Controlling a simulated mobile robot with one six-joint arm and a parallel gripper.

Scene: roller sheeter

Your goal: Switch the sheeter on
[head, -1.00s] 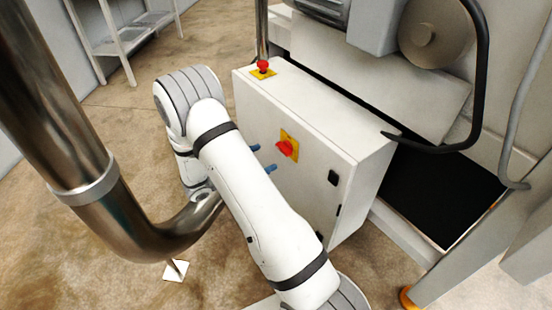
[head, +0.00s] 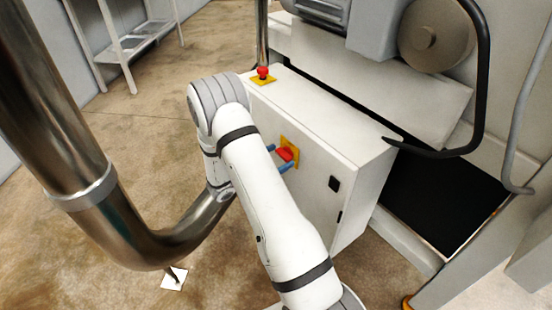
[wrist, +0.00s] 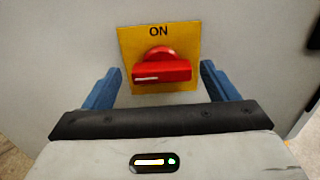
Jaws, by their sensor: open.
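The sheeter's switch is a red rotary knob (wrist: 160,72) on a yellow plate (wrist: 185,36) marked "ON" at the top. The knob's grip bar lies level across the plate, with a white mark at its left end. In the head view the red knob (head: 285,155) sits on the side of the white control box (head: 318,200). My gripper (wrist: 160,85) is open, with one blue finger left of the knob and the other right of it, apart from it. It also shows in the head view (head: 279,158) around the knob.
A red mushroom button (head: 263,72) on a yellow base stands on top of the box. A bent metal tube (head: 170,245) runs left of my arm. The sheeter's black belt (head: 435,195) lies to the right. A white rack (head: 135,40) stands back left.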

